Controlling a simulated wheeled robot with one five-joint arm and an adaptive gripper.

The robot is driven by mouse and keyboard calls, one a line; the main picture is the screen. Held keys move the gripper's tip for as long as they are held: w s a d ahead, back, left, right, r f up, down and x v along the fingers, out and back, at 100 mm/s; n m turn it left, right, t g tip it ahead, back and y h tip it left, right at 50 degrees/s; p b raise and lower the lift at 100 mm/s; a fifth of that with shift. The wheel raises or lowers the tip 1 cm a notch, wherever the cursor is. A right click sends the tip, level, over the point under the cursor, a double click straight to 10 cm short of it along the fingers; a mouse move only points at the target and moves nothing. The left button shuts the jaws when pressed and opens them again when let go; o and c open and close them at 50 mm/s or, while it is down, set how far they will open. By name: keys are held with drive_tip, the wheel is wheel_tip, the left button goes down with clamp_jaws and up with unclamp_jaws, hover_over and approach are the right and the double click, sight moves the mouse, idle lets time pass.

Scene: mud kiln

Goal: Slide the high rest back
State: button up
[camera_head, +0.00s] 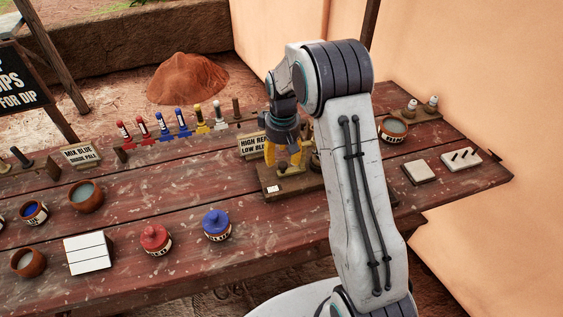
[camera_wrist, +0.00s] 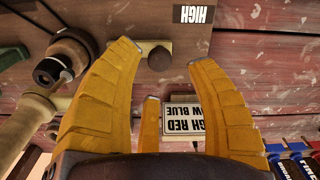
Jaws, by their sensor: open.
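A wooden stand (camera_head: 268,181) sits on the table with a small white label; in the wrist view the label reads HIGH (camera_wrist: 194,15). A round brown knob (camera_wrist: 159,59) shows on the stand in the wrist view, beside a pale strip (camera_wrist: 150,46). I cannot tell for sure which part is the high rest. My gripper (camera_head: 291,165) is over the stand, pointing down. In the wrist view its yellow fingers (camera_wrist: 165,56) are apart, with the knob between their tips and no visible contact. In the head view the fingers and arm hide much of the stand.
A sign (camera_head: 252,146) reading HIGH RED, LOW BLUE stands behind the gripper. A wooden turned part (camera_wrist: 65,65) is close left of the fingers in the wrist view. Blue (camera_head: 217,224) and red (camera_head: 155,238) lidded pots stand at the front. A rack of colored tools (camera_head: 182,125) is behind.

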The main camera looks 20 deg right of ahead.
sight(283, 164)
drive_tip(key=shift+f, duration=1.7)
clamp_jaws()
